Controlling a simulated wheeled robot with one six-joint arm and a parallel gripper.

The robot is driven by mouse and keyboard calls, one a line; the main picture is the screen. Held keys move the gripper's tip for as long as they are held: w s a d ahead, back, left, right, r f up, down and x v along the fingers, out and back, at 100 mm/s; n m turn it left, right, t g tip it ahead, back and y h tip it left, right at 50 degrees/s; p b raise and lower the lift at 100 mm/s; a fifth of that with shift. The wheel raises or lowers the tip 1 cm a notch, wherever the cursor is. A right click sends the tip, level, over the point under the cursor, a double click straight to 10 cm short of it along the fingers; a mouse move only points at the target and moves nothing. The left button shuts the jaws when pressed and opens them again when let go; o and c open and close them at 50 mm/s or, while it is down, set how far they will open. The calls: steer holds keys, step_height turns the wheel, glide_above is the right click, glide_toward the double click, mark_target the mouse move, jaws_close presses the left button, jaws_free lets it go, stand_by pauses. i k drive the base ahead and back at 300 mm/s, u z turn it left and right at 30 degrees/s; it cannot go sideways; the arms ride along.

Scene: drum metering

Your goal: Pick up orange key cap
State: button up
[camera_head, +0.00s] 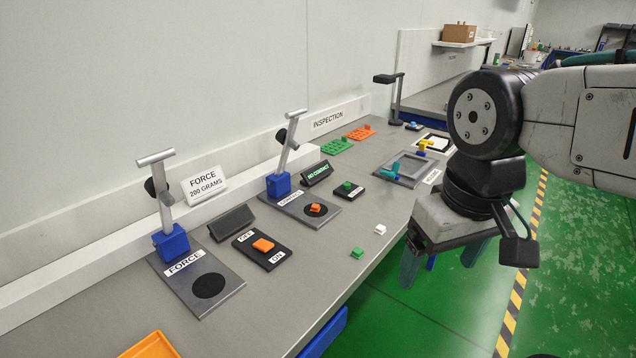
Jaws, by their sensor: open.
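A small orange key cap (315,208) sits on the dark round pad of the grey contact plate (328,220), below a blue-based stand. My gripper (443,262) hangs at the right, past the bench's front edge and over the green floor. It is open, with its bluish fingers pointing down and nothing visible between them. It is well apart from the orange key cap. A larger orange piece (263,246) sits on the black OFF/ON plate to the left.
A white cap (380,229) and a green cap (357,253) lie loose near the bench's front edge. Two stands, the blue-based force stand (171,243) and contact stand (278,185), rise behind. A grey square frame (382,178) lies farther right.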

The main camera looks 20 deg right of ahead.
mark_target(315, 208)
steer(key=k, duration=0.5)
steer(key=z, duration=1.35)
steer(key=i, duration=1.05)
steer(key=u, duration=1.85)
